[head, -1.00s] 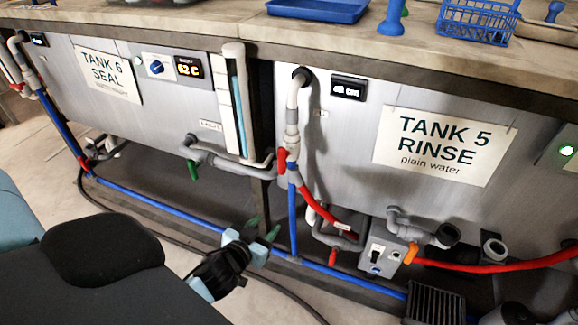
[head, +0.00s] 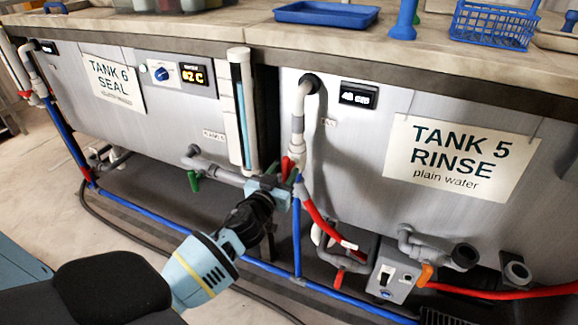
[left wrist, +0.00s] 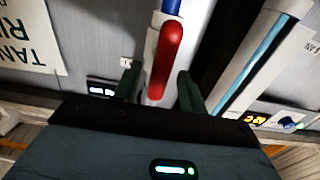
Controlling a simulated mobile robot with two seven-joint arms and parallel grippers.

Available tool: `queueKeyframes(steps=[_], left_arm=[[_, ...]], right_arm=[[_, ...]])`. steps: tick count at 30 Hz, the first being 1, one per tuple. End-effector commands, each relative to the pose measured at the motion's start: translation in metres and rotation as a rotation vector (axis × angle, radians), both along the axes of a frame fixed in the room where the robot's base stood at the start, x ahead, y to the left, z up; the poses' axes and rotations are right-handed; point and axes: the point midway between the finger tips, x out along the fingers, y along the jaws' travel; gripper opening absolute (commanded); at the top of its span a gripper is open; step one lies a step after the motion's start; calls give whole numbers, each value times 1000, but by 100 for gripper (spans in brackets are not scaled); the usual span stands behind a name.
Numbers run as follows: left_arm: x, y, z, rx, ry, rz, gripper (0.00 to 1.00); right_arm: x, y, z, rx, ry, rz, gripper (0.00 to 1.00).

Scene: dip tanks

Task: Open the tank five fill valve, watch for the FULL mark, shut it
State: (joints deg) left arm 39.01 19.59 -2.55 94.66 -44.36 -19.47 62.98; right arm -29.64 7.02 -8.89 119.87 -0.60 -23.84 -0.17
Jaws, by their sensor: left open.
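The tank five panel carries a white sign reading TANK 5 RINSE, plain water (head: 455,157). A small dark display (head: 360,95) near its top shows a number, apparently 48 cm. A pale fill pipe (head: 302,105) comes down at the panel's left, with a red valve handle (head: 286,167) low on it. My left gripper (head: 287,176) is open at that handle. In the left wrist view the red handle (left wrist: 168,55) lies between the two dark green fingers, with gaps showing in the picture; contact cannot be told. No FULL mark is legible. My right gripper is out of view.
A sight tube with blue liquid (head: 240,110) stands left of the pipe, beside the TANK 6 SEAL panel (head: 112,83). Blue floor-level piping (head: 220,249), a red hose (head: 500,291) and a grey switch box (head: 392,278) lie below. A blue tray (head: 326,12) sits on the counter.

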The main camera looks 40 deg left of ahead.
Motion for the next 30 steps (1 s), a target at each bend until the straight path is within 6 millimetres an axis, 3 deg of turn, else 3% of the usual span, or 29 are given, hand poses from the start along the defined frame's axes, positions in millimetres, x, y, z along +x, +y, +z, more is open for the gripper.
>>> queueKeyframes(steps=[9, 20, 30], left_arm=[[33, 8, 0, 1, 0, -1, 42], [37, 9, 0, 0, 1, 0, 42], [37, 9, 0, 0, 1, 0, 0]], right_arm=[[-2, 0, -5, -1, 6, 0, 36], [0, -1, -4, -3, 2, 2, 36], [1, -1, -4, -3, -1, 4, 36]])
